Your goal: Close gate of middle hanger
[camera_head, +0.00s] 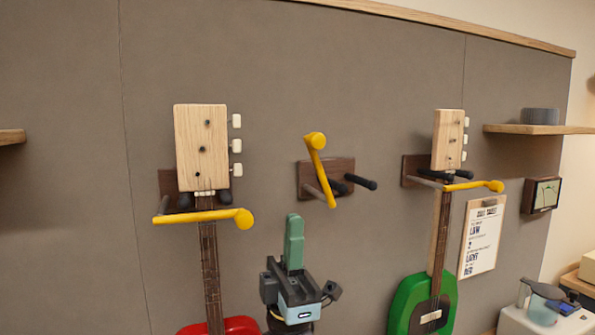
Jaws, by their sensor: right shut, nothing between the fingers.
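The middle hanger (325,178) is a dark wooden block on the grey wall with two dark prongs and no guitar in it. Its yellow gate (318,168) stands steeply tilted, with its round knob at the top and its thin end low, in front of the prongs. My right gripper (294,220) points upward below and slightly left of this hanger. Its green fingers are shut together with nothing between them, apart from the gate in the picture. My left gripper is not in view.
A red guitar (210,260) hangs at left and a green guitar (418,303) at right, each with a near-level yellow gate across its neck. A clipboard (481,237), a small framed dial (541,195) and a shelf (540,129) are at right.

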